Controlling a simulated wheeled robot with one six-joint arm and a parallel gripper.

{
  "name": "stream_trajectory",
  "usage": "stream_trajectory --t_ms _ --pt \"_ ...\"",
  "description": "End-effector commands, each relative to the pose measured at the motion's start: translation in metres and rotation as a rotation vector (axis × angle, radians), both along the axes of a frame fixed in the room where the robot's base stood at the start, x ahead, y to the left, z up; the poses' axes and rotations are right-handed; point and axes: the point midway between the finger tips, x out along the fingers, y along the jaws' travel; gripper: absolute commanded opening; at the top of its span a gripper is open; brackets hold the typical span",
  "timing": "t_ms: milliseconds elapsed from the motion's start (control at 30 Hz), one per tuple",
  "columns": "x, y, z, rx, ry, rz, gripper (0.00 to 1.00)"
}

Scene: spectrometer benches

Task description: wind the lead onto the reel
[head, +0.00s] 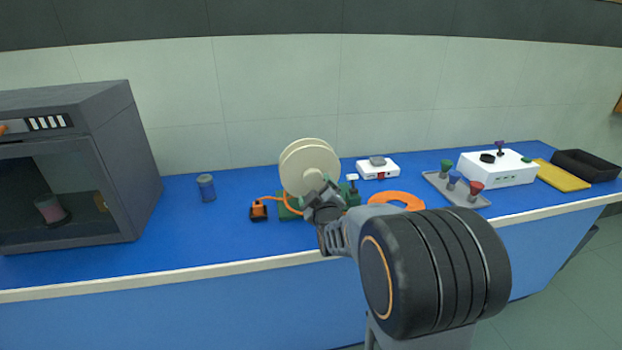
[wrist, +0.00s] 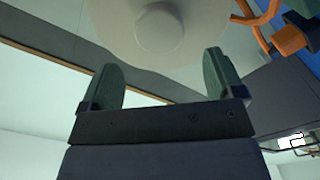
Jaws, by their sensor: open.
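The cream reel (head: 312,168) stands upright on a green base (head: 288,212) on the blue bench. An orange lead (head: 270,198) runs from the reel to an orange and black plug (head: 258,211) on its left. My gripper (head: 318,195) is in front of the reel's lower part. In the wrist view my gripper (wrist: 165,75) is open and empty, its two green fingers spread. The reel's face and round hub (wrist: 160,28) show ahead of and between the fingers. The lead (wrist: 258,22) and plug (wrist: 288,40) show at the upper right. My arm hides part of the base.
An orange ring (head: 397,198) lies right of the reel. Behind it is a small white device (head: 378,169). Further right are a grey tray (head: 434,184) with coloured pegs, a white box (head: 505,168), a yellow pad (head: 563,176) and a black bin (head: 590,163).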

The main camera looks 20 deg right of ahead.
Motion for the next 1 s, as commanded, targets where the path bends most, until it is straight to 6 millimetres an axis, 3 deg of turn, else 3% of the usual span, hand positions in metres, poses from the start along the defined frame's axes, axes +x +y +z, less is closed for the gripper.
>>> stream_trajectory --t_ms 200,400,900,1000 --pt "0.039 -0.007 0.000 0.000 0.001 0.001 0.87" --pt "0.061 -0.012 0.000 0.000 0.001 0.001 0.87" --pt "0.072 -0.014 0.000 0.001 0.000 0.001 0.87" --pt "0.072 -0.014 0.000 0.001 0.000 0.001 0.79"
